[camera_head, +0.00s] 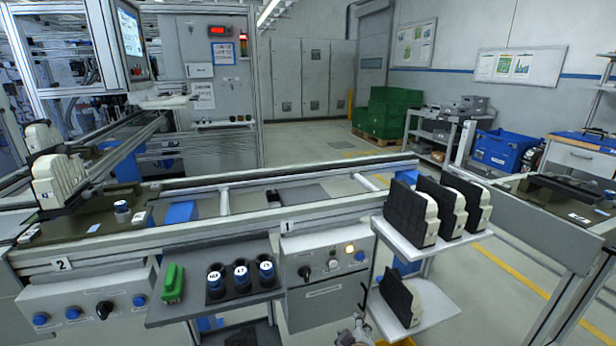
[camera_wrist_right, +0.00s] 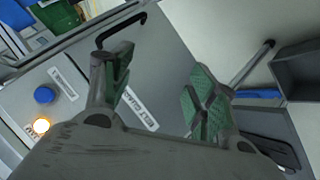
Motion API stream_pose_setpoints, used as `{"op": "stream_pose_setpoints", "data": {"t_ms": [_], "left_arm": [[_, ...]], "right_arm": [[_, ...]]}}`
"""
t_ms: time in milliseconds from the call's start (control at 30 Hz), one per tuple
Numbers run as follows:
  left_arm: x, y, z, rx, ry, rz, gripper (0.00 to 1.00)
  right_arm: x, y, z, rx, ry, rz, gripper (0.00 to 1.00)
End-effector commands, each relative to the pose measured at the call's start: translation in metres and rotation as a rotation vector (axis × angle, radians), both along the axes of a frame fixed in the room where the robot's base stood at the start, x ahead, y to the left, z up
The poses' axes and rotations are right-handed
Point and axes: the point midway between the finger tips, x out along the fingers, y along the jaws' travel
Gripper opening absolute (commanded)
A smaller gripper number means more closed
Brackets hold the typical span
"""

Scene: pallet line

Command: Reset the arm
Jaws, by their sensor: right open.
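My right gripper (camera_head: 361,316) shows at the bottom of the head view, in front of the control box and left of the lower white shelf. In the right wrist view its two green-padded fingers (camera_wrist_right: 160,82) are spread apart with nothing between them. A grey panel with printed labels lies behind them. My left gripper and arm are not in the head view.
The control box (camera_head: 327,281) with a lit orange button is close by. A white shelf (camera_head: 420,246) holds several black-and-white parts; a lower shelf (camera_head: 432,312) holds one more. A tray (camera_head: 190,312) carries a green item and blue-capped containers. The conveyor (camera_head: 255,227) runs behind.

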Motion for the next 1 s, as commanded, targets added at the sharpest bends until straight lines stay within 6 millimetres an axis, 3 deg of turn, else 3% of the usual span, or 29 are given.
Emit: {"op": "stream_pose_setpoints", "data": {"t_ms": [267,600,800,1000], "left_arm": [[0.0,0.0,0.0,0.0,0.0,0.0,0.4],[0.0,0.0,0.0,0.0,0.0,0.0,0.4],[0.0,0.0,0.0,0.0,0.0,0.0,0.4],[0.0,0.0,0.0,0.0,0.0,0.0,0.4]], "right_arm": [[-0.047,-0.023,-0.062,0.205,0.285,-0.173,0.59],[-0.142,-0.044,-0.142,0.418,0.586,-0.34,0.59],[-0.192,-0.062,-0.175,0.428,0.663,-0.414,0.59],[-0.23,-0.065,-0.194,0.427,0.719,-0.445,0.59]]}}
